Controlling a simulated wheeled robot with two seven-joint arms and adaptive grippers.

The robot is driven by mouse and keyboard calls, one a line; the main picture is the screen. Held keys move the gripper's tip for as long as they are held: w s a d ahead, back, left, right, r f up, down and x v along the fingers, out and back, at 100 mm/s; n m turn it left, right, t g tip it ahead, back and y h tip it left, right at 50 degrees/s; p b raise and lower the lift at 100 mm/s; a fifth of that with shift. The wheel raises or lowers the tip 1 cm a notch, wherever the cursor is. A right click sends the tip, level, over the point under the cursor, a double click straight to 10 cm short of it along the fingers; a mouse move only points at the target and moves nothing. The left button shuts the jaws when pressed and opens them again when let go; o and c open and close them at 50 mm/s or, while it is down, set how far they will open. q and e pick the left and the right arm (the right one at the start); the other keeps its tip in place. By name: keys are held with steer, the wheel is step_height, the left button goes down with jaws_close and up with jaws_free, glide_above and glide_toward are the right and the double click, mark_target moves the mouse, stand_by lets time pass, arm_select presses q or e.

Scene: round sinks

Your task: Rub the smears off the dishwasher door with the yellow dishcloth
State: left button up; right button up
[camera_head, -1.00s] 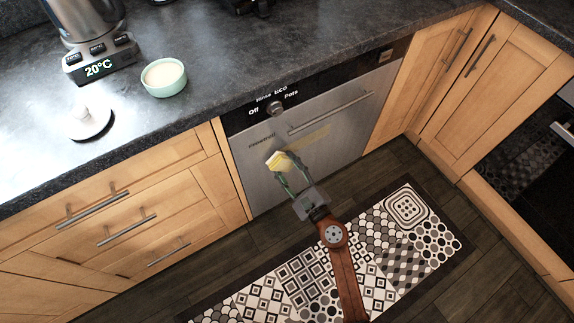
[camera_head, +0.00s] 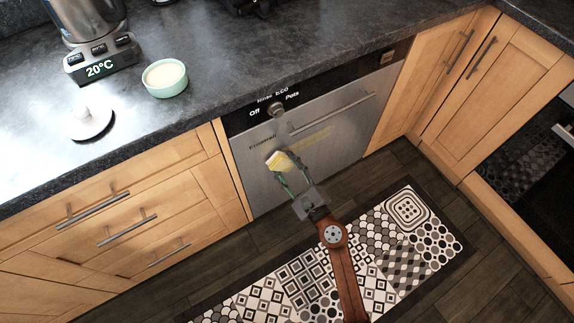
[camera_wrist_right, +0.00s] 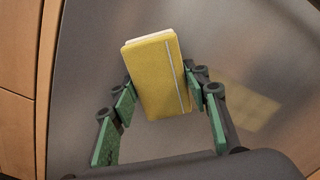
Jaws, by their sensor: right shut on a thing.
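The yellow dishcloth (camera_head: 279,160), a folded block with a pale edge, is held in my right gripper (camera_head: 288,171) at the lower left of the dishwasher door (camera_head: 345,132). In the right wrist view the cloth (camera_wrist_right: 157,82) sits between the green finger pads of my right gripper (camera_wrist_right: 160,98). It is at the steel door; I cannot tell whether it touches. A faint yellowish smear (camera_head: 310,138) lies on the door, right of and above the cloth, below the handle. The smear also shows right of the gripper in the wrist view (camera_wrist_right: 252,107). My left gripper is out of view.
The door's bar handle (camera_head: 332,112) and control knob (camera_head: 277,111) stick out above the cloth. Wooden drawers (camera_head: 125,215) flank the door on the left. A patterned mat (camera_head: 405,245) lies on the floor. A bowl (camera_head: 165,78) stands on the counter.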

mark_target(291, 150)
steer(key=shift+w+a, duration=0.2)
steer(key=shift+w, duration=0.1)
stand_by(0.6)
steer(key=shift+w+d, duration=0.6)
steer(key=shift+d, duration=0.15)
steer(key=shift+w+d, duration=0.1)
steer(key=shift+r, duration=0.1)
steer(key=shift+b, duration=0.3)
steer(key=shift+w+d, duration=0.5)
steer(key=shift+d, duration=0.4)
steer(key=shift+w+d, duration=0.1)
